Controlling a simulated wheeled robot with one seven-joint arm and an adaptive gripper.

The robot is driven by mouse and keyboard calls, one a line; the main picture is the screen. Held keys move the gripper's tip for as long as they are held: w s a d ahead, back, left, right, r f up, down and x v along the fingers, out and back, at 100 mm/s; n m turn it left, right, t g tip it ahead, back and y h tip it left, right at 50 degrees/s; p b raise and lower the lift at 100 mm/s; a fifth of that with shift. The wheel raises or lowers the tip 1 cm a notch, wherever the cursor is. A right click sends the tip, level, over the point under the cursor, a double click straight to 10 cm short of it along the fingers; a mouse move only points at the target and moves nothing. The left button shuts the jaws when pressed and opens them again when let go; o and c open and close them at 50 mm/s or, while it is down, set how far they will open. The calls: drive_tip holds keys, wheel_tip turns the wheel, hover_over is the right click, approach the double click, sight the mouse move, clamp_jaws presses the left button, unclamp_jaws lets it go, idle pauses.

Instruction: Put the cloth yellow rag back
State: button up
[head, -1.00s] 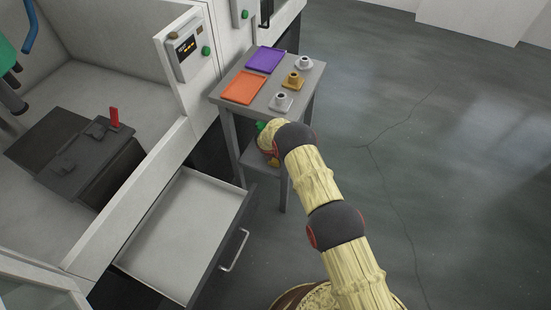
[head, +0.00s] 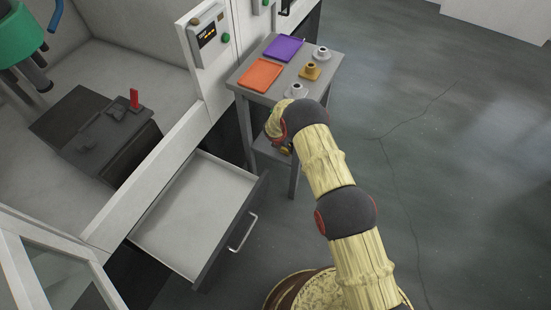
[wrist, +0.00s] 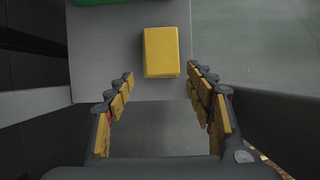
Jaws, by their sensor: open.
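The yellow rag (wrist: 161,52) looks like a folded, block-shaped cloth and lies on a grey shelf (wrist: 108,72) in the wrist view. My gripper (wrist: 161,76) is open, with one row of fingers on each side. The near end of the rag is between or just ahead of the fingertips, and they look apart from it. In the head view my wrist reaches to the lower shelf of the small grey table (head: 294,180), and my arm hides most of the rag's place.
A green item (wrist: 105,2) lies behind the rag. An open, empty drawer (head: 195,215) juts out left of my arm. Floor at right is clear.

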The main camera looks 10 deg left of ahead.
drive_tip(key=s+a+p, duration=0.1)
drive_tip(key=s+a, duration=0.2)
drive_tip(key=s, duration=0.6)
drive_tip(key=shift+s+a+f, duration=0.15)
drive_tip(key=shift+f, duration=0.05)
